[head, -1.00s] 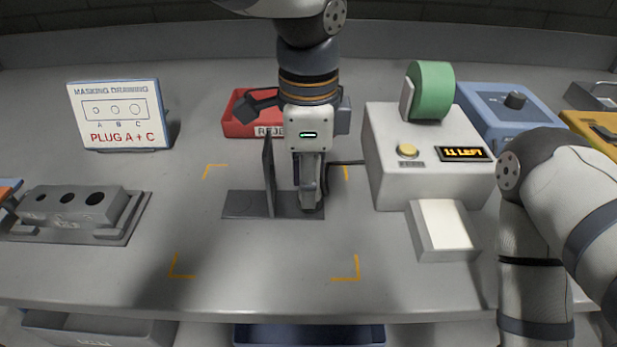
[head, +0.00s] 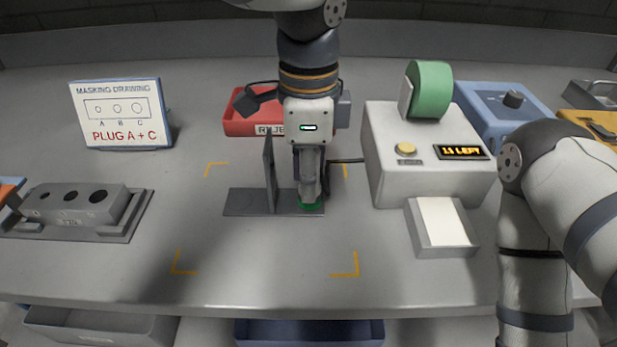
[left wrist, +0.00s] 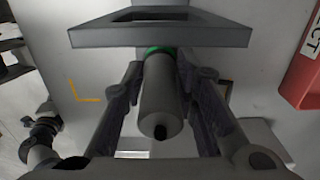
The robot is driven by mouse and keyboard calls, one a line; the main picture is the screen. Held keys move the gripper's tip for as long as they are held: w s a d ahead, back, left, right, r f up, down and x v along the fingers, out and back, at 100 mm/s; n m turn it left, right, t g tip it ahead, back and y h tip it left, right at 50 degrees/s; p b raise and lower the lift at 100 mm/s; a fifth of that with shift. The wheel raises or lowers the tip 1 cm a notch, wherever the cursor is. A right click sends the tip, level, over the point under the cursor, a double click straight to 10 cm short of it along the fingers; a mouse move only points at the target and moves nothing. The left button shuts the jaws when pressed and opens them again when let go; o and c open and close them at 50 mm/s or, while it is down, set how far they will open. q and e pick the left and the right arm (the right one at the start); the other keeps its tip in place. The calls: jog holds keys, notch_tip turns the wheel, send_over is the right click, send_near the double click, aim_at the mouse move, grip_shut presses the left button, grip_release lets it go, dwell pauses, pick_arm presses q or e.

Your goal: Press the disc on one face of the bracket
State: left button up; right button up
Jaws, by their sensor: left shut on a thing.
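The grey bracket (head: 246,202) stands on the table, with a flat base plate and an upright plate (head: 270,170). A green disc (head: 311,206) shows at the right part of the base plate, under my left gripper (head: 309,188). In the left wrist view my left gripper (left wrist: 160,95) is shut on a grey cylinder (left wrist: 162,100) with a dark end. The green disc (left wrist: 155,50) shows at the cylinder's far end, beside the bracket (left wrist: 215,38). I cannot tell whether it touches the plate fully. My right gripper is not in view.
A white dispenser (head: 430,170) with a yellow button, a green roll and a small display stands right of the bracket. A red reject bin (head: 240,122) is behind. A drawing stand (head: 122,112) and a holed block (head: 75,203) are left. The front table is clear.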

pick_arm(q)
notch_tip(320, 180, up, 6)
jog(key=shift+r+p, duration=0.1)
jog(key=shift+p, duration=0.5)
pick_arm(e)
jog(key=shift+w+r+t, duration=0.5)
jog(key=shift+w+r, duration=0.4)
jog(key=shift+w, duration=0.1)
